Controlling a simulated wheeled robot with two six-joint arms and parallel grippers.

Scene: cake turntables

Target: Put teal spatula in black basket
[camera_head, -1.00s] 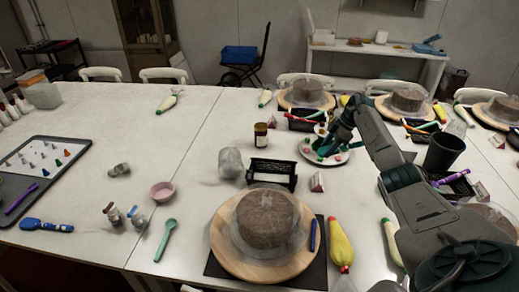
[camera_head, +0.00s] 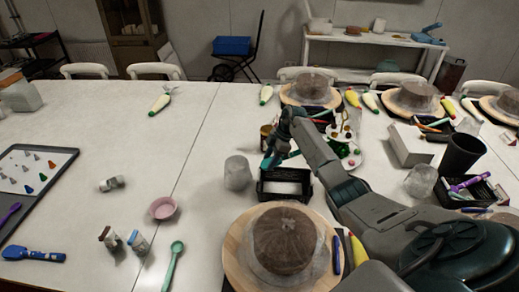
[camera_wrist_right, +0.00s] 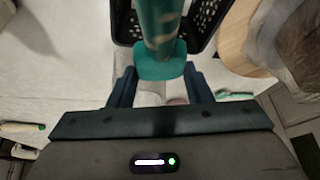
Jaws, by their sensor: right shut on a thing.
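My right gripper (camera_head: 273,160) is over the back left part of the black basket (camera_head: 284,200) in the head view. In the right wrist view, the fingers (camera_wrist_right: 160,90) are shut on the teal spatula (camera_wrist_right: 160,65), a teal shaft with a wider end close to the fingers. The shaft runs up the picture, across the black basket (camera_wrist_right: 122,22). The far end of the spatula is cut off at the top of that view. In the head view I cannot clearly tell the spatula from the teal gripper parts. My left gripper is out of view.
A cake on a wooden turntable (camera_head: 236,262) stands just in front of the basket. A clear jar (camera_head: 237,173) is left of it. A green spoon (camera_head: 174,262) and pink bowl (camera_head: 162,208) lie farther left. A black cup (camera_head: 462,155) and white box (camera_head: 410,143) are at right.

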